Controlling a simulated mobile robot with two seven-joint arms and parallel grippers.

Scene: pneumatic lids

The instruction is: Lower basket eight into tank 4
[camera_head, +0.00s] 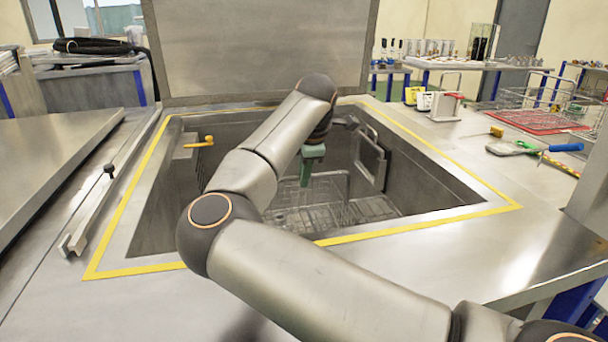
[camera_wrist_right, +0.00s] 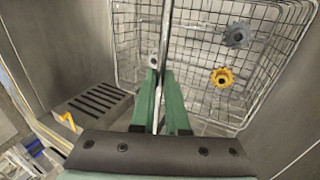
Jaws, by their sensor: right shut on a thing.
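The open tank (camera_head: 225,125) has a yellow-edged rim and steel walls. My right arm reaches down into it. The green right gripper (camera_head: 307,180) is low inside the tank; in the right wrist view the gripper (camera_wrist_right: 160,78) is shut on the upright handle of a wire basket (camera_wrist_right: 190,18). The basket also shows in the head view (camera_head: 345,190), inside the tank below the rim. In it lie a grey gear (camera_wrist_right: 236,34), a yellow gear (camera_wrist_right: 222,77) and a small pale part. I cannot tell whether the basket touches the tank floor. No number is readable.
The raised lid (camera_head: 260,50) stands behind the tank. Wire baskets (camera_head: 520,90), a red mat (camera_head: 530,120) and tools lie on the right counter. The front right deck is clear.

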